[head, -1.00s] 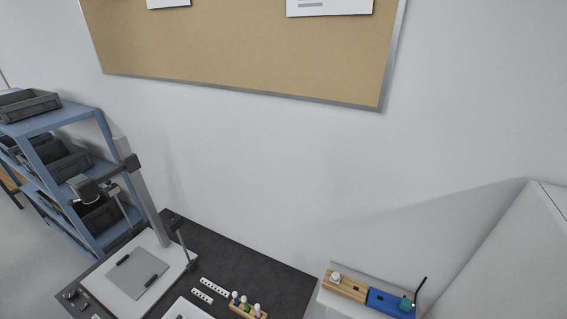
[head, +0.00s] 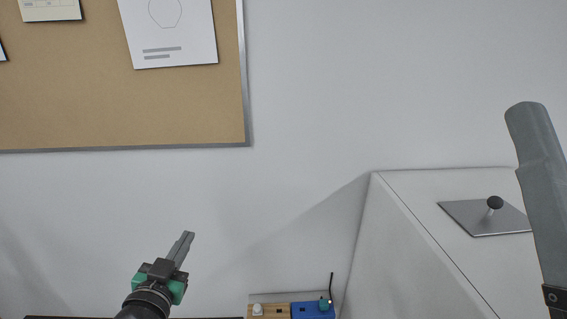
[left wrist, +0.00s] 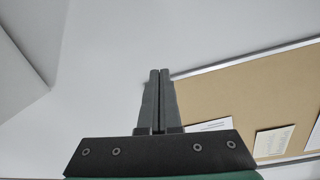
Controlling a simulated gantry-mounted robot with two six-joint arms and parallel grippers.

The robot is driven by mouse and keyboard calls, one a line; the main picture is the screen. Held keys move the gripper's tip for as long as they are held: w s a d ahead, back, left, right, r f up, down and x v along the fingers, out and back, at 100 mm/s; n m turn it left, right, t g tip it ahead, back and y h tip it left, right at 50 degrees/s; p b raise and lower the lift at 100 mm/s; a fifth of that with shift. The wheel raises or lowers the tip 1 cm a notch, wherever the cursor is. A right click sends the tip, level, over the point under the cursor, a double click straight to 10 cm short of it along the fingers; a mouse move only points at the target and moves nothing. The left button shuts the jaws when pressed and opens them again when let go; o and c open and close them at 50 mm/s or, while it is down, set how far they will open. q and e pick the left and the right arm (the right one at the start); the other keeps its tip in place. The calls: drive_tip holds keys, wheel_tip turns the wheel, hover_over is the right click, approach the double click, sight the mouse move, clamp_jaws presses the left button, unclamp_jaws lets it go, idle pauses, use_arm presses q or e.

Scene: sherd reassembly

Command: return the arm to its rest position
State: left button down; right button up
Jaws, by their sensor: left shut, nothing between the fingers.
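My left gripper (head: 186,238) rises from the bottom left of the head view, pointing up in front of the bare wall. Its grey fingers are together with nothing between them, and a green and black body sits below them. In the left wrist view the same fingers (left wrist: 160,75) lie side by side, shut and empty. A large grey finger (head: 540,180) with a dark screwed mount, seemingly of my right gripper, stands close at the right edge of the head view. Whether that gripper is open or shut does not show.
A cork board (head: 120,110) with papers hangs on the wall. A wooden and blue holder (head: 312,310) sits at the bottom. The wall between is clear.

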use_arm(q)
drive_tip(key=s+d+r+t, duration=0.2)
drive_tip(key=r, duration=0.6)
drive_tip(key=s+d+r+t, duration=0.1)
drive_tip(key=s+r+t, duration=0.15)
drive_tip(key=r, duration=0.45)
drive_tip(key=s+r+n+t+h, duration=0.2)
drive_tip(key=s+r+t, duration=0.3)
drive_tip(key=s+r, duration=1.1)
drive_tip(key=shift+s+d+r+t, duration=0.25)
drive_tip(key=shift+s+d+t, duration=0.1)
drive_tip(key=shift+s, duration=0.35)
